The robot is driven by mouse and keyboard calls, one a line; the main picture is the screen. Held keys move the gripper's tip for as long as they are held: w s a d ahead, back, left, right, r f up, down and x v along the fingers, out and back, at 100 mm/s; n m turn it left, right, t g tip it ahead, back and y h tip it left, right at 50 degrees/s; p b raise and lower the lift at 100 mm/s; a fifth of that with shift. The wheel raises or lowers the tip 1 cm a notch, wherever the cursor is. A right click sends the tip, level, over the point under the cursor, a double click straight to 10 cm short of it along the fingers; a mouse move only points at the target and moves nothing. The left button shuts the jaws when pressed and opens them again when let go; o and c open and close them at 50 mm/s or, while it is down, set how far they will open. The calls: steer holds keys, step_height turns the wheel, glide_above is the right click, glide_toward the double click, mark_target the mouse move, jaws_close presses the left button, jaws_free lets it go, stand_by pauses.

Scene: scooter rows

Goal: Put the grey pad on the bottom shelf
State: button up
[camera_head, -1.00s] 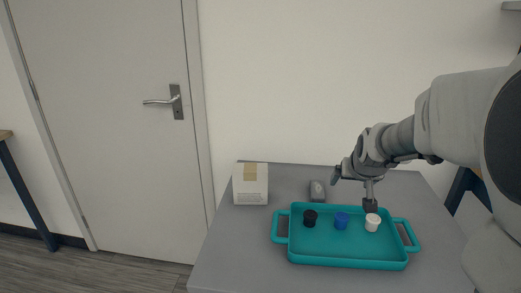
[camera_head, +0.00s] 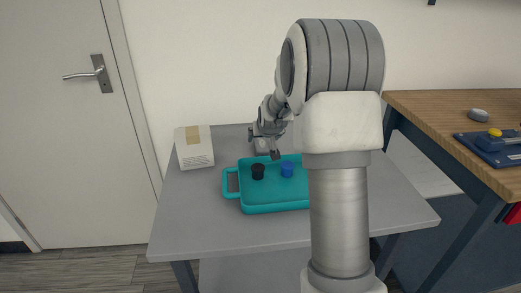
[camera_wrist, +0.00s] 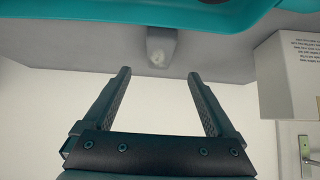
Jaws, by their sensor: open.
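The grey pad (camera_wrist: 160,47), a small block with a pale worn patch, lies on the grey table behind the teal tray. In the head view the pad (camera_head: 262,148) is partly hidden by my gripper (camera_head: 264,144). In the wrist view my gripper (camera_wrist: 159,73) is open, with the pad ahead of and between its fingertips and nothing between the fingers. A pale lower surface (camera_head: 250,275) shows under the table; I cannot tell whether it is the bottom shelf.
The teal tray (camera_head: 275,207) holds a black cap (camera_head: 258,171) and a blue cap (camera_head: 287,169); my arm covers its right part. A white box (camera_head: 194,150) stands left of the pad. A wooden bench (camera_head: 440,105) at right carries a grey rounded object (camera_head: 479,115) and a blue item (camera_head: 490,145).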

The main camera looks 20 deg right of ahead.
mark_target(261, 142)
steer(key=b+x, duration=0.2)
steer(key=x, duration=0.7)
steer(key=shift+w+d+b, duration=0.1)
steer(key=shift+w+b, duration=0.05)
steer(key=shift+b, duration=0.2)
jaws_close()
